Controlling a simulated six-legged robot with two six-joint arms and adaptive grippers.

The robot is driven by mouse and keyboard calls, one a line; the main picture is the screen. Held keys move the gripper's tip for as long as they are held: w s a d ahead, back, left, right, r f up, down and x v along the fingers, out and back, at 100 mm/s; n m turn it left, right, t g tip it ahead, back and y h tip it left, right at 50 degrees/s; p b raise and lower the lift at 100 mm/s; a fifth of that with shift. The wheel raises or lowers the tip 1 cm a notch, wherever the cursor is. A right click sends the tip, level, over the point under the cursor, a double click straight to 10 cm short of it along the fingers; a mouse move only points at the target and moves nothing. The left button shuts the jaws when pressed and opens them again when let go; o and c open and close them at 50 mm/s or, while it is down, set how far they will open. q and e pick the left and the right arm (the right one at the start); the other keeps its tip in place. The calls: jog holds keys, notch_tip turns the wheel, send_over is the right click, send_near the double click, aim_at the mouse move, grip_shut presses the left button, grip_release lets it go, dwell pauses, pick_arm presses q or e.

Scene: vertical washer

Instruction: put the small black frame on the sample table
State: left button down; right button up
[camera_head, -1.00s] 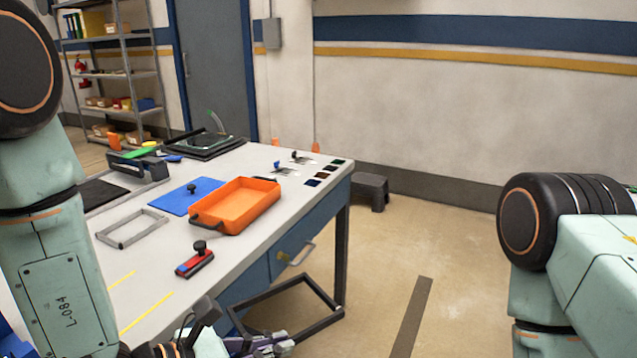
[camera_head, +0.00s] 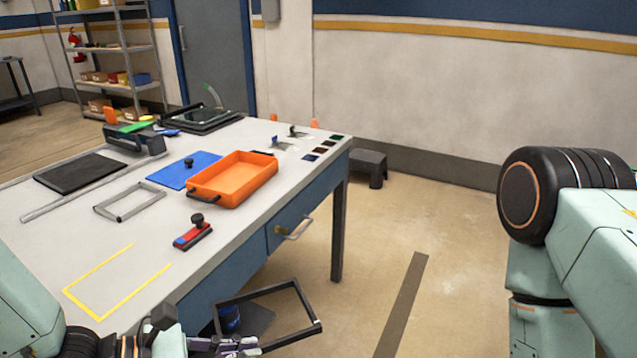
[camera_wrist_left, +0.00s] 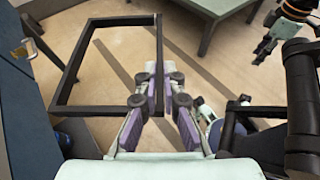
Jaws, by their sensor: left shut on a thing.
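The small black frame (camera_head: 308,303) is an open rectangle held in the air beside the table's front side, below the level of its top. My left gripper (camera_head: 240,346) is shut on one bar of it. In the left wrist view, the fingers (camera_wrist_left: 160,88) grip its right bar, and the frame (camera_wrist_left: 72,63) extends to the left. The sample table (camera_head: 225,262) has a light grey top and blue body. A yellow outline (camera_head: 118,282) marks a bare area near its front left. My right gripper is not clearly visible; the right arm shows in the head view.
On the table are an orange tray (camera_head: 235,180), a red-and-blue block with a black knob (camera_head: 193,236), a grey frame (camera_head: 130,202), a blue mat (camera_head: 186,170) and a black plate (camera_head: 80,173). A dark stool (camera_head: 369,168) stands behind.

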pick_arm(q)
jog(key=w+a+r+n+t+y, duration=0.1)
jog(key=w+a+r+n+t, duration=0.1)
jog(key=a, duration=0.4)
jog(key=shift+w+a+r, duration=0.2)
jog(key=shift+w+r, duration=0.5)
jog(key=shift+r, duration=0.15)
